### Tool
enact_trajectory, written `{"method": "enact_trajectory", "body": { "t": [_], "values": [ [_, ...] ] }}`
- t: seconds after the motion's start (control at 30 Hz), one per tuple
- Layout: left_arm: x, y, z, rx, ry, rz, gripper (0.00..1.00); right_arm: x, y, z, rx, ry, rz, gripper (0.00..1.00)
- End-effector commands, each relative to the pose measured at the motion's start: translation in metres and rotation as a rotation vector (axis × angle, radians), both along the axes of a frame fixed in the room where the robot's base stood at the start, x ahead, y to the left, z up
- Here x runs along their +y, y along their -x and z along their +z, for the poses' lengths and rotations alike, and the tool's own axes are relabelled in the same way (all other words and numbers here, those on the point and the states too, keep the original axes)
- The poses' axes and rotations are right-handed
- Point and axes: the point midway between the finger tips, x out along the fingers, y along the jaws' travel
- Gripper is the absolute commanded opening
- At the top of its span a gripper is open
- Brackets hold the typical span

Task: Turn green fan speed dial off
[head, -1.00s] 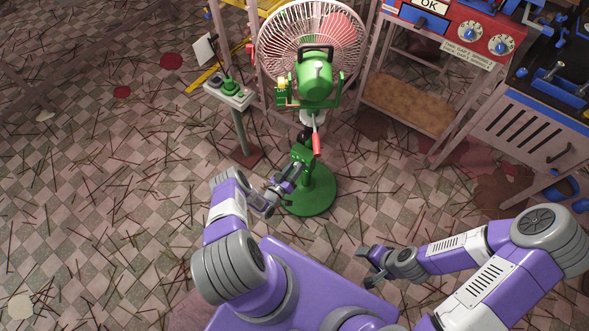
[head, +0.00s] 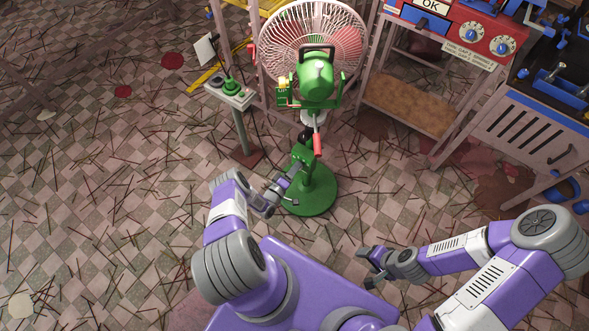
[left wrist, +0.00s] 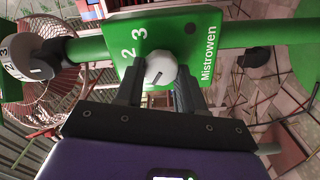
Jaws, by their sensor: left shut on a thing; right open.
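The green fan (head: 316,80) stands on a round green base (head: 318,198). Its green control box (head: 303,156) sits low on the pole, in front of my left gripper. In the left wrist view the green panel (left wrist: 188,28) reads "2", "3" and "Mistrowen". Its white speed dial (left wrist: 160,68) has a dark line slanting to the lower left. My left gripper (head: 287,180) is shut on the dial, a finger on each side; it also shows in the left wrist view (left wrist: 158,82). Other panel marks are hidden. My right gripper (head: 366,263) is open and empty, away from the fan.
A small stand (head: 240,128) with a green knob is left of the fan. A red panel with dials (head: 462,32) and a shelf rack (head: 418,103) stand behind right. A black-topped bench (head: 545,95) is at the right.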

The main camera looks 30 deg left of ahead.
Motion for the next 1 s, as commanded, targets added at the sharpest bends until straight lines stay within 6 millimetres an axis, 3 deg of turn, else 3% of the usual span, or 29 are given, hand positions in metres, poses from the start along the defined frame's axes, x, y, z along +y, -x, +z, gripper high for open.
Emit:
{"method": "enact_trajectory", "body": {
  "t": [0.73, 0.77, 0.9, 1.0],
  "values": [
    [-0.0021, 0.0022, -0.0025, 0.013, 0.097, -0.004, 0.08, 0.0, 0.0, 0.0, 0.0, 0.0, 0.0, 0.64],
    [-0.0021, 0.0023, -0.0025, 0.013, 0.097, -0.004, 0.4, 0.0, 0.0, 0.0, 0.0, 0.0, 0.0, 0.64],
    [-0.0016, 0.0017, -0.0021, 0.011, 0.095, -0.003, 0.61, 0.0, 0.0, 0.0, 0.0, 0.0, 0.0, 0.64],
    [-0.0011, 0.0012, -0.0016, 0.01, 0.095, -0.002, 0.64, 0.0, 0.0, 0.0, 0.0, 0.0, 0.0, 0.64]
  ]
}}
